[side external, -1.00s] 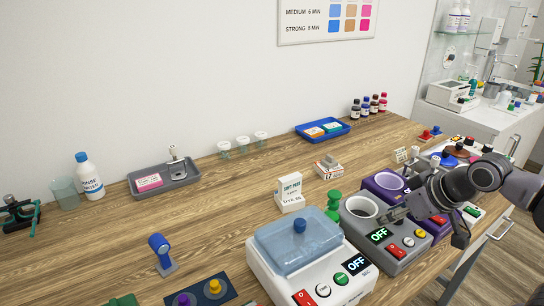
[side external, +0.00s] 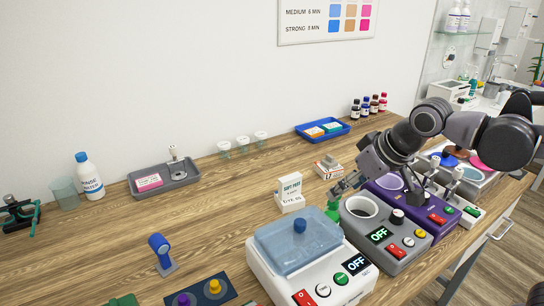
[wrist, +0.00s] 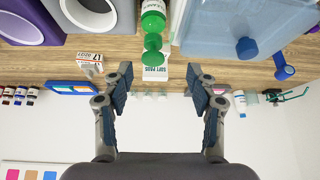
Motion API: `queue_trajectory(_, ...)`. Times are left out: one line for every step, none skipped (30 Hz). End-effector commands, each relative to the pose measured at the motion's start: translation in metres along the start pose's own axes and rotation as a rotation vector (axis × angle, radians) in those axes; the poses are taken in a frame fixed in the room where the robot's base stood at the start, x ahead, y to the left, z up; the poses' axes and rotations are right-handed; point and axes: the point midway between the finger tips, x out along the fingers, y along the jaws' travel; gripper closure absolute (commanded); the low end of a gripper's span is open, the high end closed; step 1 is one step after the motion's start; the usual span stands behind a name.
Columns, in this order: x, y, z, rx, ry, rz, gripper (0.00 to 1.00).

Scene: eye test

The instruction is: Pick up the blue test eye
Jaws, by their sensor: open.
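A blue upright piece with a rounded head on a small foot (side external: 160,252), the likeliest match for the blue test eye, stands alone on the wooden counter at the left front in the side view. It also shows at the right edge of the wrist view (wrist: 284,66). My gripper (side external: 372,190) is open and empty, well to the right of it, above the grey and purple warmers. In the wrist view my gripper's two fingers (wrist: 160,82) are apart, with a green knobbed piece (wrist: 152,42) beyond, between them.
A white bath with a clear blue lid (side external: 300,240) and blue knob stands between my gripper and the blue piece. The soft pads box (side external: 290,192) and green piece (side external: 332,214) are near my gripper. A dark tray with knobs (side external: 200,292) lies in front. Counter behind the blue piece is clear.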

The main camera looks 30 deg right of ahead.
Motion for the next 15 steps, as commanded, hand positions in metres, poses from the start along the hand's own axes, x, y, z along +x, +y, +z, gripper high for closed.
queue_trajectory(0.002,-0.015,-0.017,-0.015,-0.011,-0.01,0.42)
queue_trajectory(0.004,-0.024,-0.025,-0.02,-0.017,-0.014,0.42)
queue_trajectory(0.006,-0.035,-0.035,-0.026,-0.027,-0.02,0.42)
queue_trajectory(0.008,-0.044,-0.043,-0.031,-0.033,-0.023,0.42)
queue_trajectory(0.01,-0.053,-0.05,-0.036,-0.039,-0.027,0.42)
queue_trajectory(0.014,-0.066,-0.06,-0.043,-0.047,-0.031,0.42)
queue_trajectory(0.016,-0.075,-0.066,-0.047,-0.054,-0.033,0.42)
queue_trajectory(0.019,-0.085,-0.072,-0.053,-0.06,-0.036,0.42)
queue_trajectory(0.023,-0.099,-0.08,-0.059,-0.068,-0.04,0.42)
queue_trajectory(0.027,-0.11,-0.085,-0.064,-0.074,-0.043,0.42)
queue_trajectory(0.03,-0.121,-0.09,-0.069,-0.08,-0.045,0.42)
queue_trajectory(0.035,-0.136,-0.096,-0.077,-0.087,-0.047,0.42)
queue_trajectory(0.038,-0.147,-0.101,-0.081,-0.092,-0.048,0.42)
queue_trajectory(0.042,-0.16,-0.104,-0.087,-0.097,-0.05,0.42)
queue_trajectory(0.047,-0.176,-0.108,-0.093,-0.105,-0.052,0.42)
